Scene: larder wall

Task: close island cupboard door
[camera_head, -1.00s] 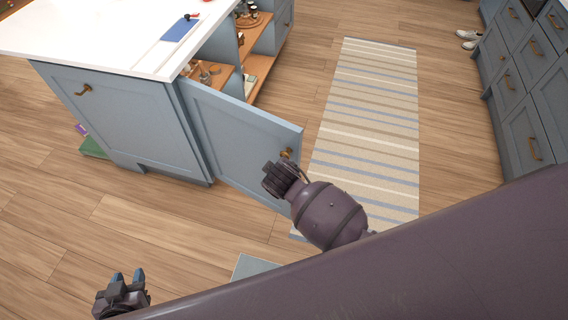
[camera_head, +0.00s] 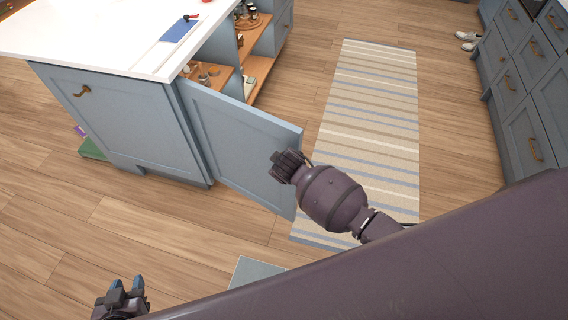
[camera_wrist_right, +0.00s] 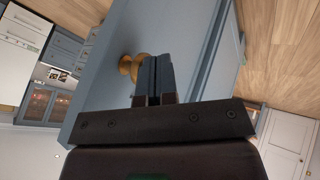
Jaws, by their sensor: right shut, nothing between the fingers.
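The island cupboard door (camera_head: 235,140) is blue-grey and stands open, swung out from the corner of the island. My right gripper (camera_head: 276,162) is shut and empty at the door's outer face, near its free edge. In the right wrist view the door (camera_wrist_right: 105,75) is close ahead, and the brass knob (camera_wrist_right: 129,66) is just left of the shut fingertips (camera_wrist_right: 154,66). I cannot tell whether they touch it. The knob is hidden behind the gripper in the head view. My left gripper (camera_head: 127,284) is open and empty at the lower left, far from the door.
The island (camera_head: 115,120) has a white worktop (camera_head: 110,35). Open shelves (camera_head: 262,42) behind the door hold small jars and dishes. A striped rug (camera_head: 375,130) lies right of the door. Drawers (camera_head: 525,130) line the right side. The wooden floor (camera_head: 150,240) is clear in front.

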